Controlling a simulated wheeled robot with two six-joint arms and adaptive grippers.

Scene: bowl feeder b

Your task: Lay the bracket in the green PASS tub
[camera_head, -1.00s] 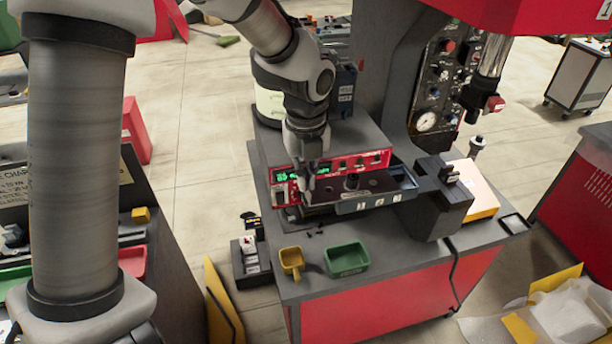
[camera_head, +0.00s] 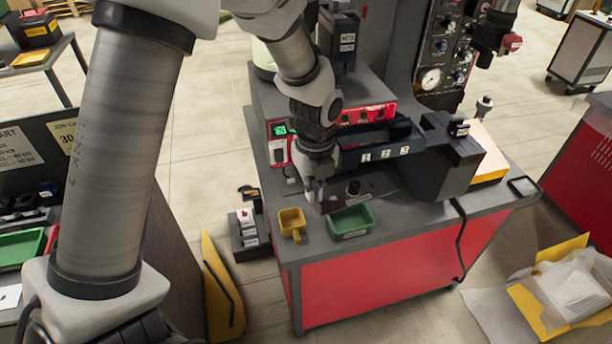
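The green tub (camera_head: 352,233) stands near the front edge of the grey-topped red workbench (camera_head: 395,222), with a small pale label on its front. My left gripper (camera_head: 318,203) points down just behind and left of the tub, near its rear left corner. Its fingers are small and dark here, so I cannot tell whether they are open or shut, or whether they hold anything. I cannot make out the bracket; it may be hidden by the gripper. My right gripper is not in view.
A yellow scoop-like tub (camera_head: 292,222) stands left of the green tub. Behind is a dark tray marked 1 2 3 (camera_head: 384,153) and a red control panel (camera_head: 366,115). A dark block (camera_head: 446,160) stands to the right. The bench's front right is clear.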

